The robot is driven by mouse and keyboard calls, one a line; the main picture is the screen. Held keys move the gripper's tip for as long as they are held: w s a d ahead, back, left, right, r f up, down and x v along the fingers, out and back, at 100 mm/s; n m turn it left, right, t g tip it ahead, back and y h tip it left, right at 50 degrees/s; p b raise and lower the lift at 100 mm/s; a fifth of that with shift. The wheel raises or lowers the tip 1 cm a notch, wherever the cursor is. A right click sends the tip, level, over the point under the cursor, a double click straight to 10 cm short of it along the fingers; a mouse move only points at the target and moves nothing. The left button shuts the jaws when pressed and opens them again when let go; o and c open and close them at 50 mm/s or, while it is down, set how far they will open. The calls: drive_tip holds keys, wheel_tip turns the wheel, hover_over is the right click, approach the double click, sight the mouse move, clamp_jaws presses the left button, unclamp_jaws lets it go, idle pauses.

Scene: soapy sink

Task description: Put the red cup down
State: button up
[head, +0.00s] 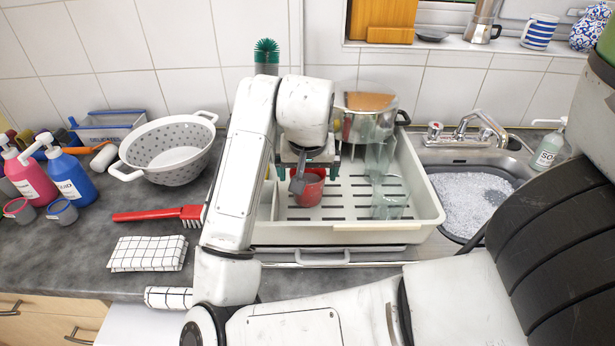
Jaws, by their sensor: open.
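The red cup (310,190) stands in the left part of the cream dish rack (425,213), below my gripper. My gripper (308,166) points down right over the cup, with its fingers at the cup's rim. It is open. A grey piece, perhaps a handle or a finger part, shows in front of the cup's upper left side. My own wrist hides the space just behind the cup, and I cannot tell whether the fingers touch it.
Clear glasses (388,198) and a pot (366,118) stand in the rack. The soapy sink (472,203) lies right. A white colander (168,150), red brush (150,215), checked cloth (148,254) and soap bottles (70,178) sit left on the counter.

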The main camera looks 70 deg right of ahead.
drive_tip(key=v, duration=0.8)
drive_tip(key=shift+r+p, duration=0.25)
drive_tip(key=shift+p, duration=0.15)
